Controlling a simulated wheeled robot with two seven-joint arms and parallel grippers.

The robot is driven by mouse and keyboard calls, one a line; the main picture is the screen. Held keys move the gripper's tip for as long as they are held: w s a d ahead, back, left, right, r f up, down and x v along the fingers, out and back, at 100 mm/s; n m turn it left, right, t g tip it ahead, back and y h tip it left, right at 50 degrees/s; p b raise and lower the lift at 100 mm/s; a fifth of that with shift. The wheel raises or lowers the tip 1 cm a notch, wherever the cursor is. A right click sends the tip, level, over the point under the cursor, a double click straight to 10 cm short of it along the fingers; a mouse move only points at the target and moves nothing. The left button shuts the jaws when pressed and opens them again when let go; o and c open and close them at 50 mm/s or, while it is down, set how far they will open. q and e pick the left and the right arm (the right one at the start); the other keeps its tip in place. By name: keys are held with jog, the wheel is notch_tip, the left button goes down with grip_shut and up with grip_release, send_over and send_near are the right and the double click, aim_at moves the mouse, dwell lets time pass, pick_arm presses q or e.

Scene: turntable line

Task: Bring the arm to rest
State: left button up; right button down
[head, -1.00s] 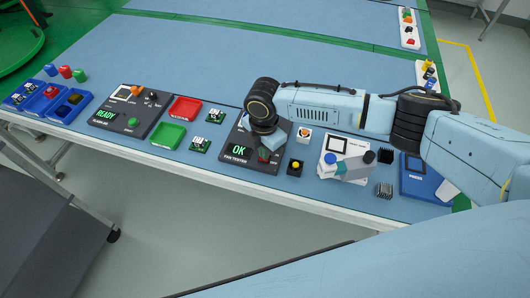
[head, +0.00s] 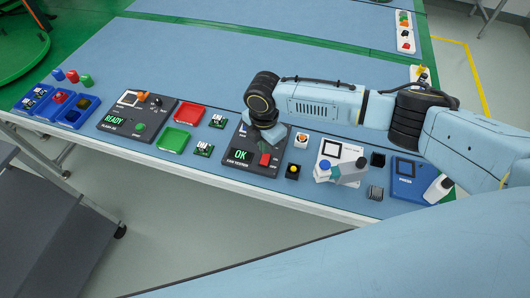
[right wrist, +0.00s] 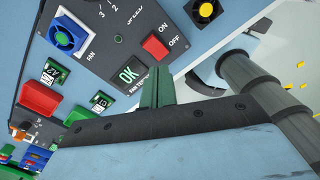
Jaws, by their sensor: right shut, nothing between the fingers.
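My right arm reaches in from the right in the head view. Its gripper (head: 276,138) is above the fan tester (head: 240,166), whose screen reads OK. The fingers (right wrist: 158,86) are shut and empty in the right wrist view, pointing at the tester face beside the OK screen (right wrist: 130,74). The red on/off switch (right wrist: 155,46) is a little beyond the fingertips, and I cannot tell the exact gap. A blue fan (right wrist: 68,32) sits on the tester in the wrist view; the gripper mostly hides that part in the head view. My left gripper is out of view.
Left of the tester are a red tray (head: 189,115), a green tray (head: 173,139), small boards and the READY device (head: 137,118). To the right are a yellow button box (head: 292,172), a white device (head: 326,160) and a blue press (head: 410,180).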

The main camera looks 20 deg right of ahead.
jog(key=shift+r+p, duration=0.35)
jog(key=shift+r, duration=0.25)
